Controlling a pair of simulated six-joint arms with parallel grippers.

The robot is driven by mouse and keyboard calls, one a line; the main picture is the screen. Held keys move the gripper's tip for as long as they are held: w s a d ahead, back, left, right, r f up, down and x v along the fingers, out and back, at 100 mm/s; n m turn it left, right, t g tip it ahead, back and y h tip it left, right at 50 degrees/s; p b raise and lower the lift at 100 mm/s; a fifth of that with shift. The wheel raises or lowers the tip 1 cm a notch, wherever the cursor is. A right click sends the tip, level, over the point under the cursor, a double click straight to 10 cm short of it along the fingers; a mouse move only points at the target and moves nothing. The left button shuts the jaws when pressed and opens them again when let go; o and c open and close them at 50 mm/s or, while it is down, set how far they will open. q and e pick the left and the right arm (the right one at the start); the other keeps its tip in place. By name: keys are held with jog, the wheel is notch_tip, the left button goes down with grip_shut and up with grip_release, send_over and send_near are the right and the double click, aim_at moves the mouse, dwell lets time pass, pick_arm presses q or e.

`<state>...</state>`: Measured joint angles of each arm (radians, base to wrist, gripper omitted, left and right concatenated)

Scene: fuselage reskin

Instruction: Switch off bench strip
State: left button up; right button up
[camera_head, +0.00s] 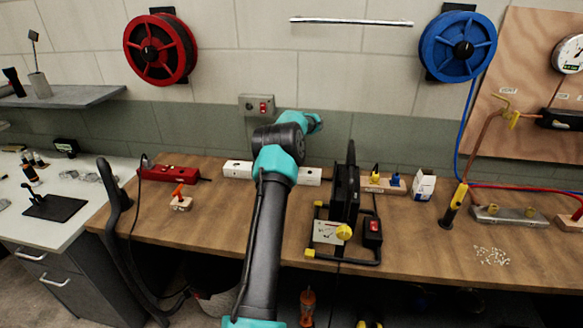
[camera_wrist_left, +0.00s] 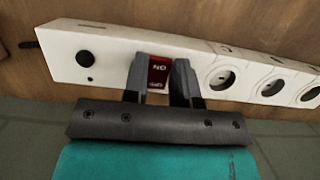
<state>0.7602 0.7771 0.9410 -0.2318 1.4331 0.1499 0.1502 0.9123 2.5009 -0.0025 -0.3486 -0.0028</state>
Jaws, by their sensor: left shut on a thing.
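The bench strip (camera_head: 238,169) is a long white power strip at the back of the wooden bench, partly hidden by my left arm in the head view. In the left wrist view the strip (camera_wrist_left: 115,62) shows round sockets, a black knob and a red rocker switch (camera_wrist_left: 158,70) marked ON. My left gripper (camera_wrist_left: 160,83) is shut on the red switch, one finger at each side. The switch and the fingertips are hidden behind my arm in the head view. My right gripper is not in view.
A black stand (camera_head: 345,190) with a yellow knob stands right of my left arm. A red strip (camera_head: 175,173) and an orange-handled clamp (camera_head: 180,200) lie to the left. A wall box (camera_head: 257,106) with a red switch is above the bench.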

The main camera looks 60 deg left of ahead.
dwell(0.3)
pick_arm(q)
jog(key=o, duration=0.9)
jog(key=shift+r, duration=0.1)
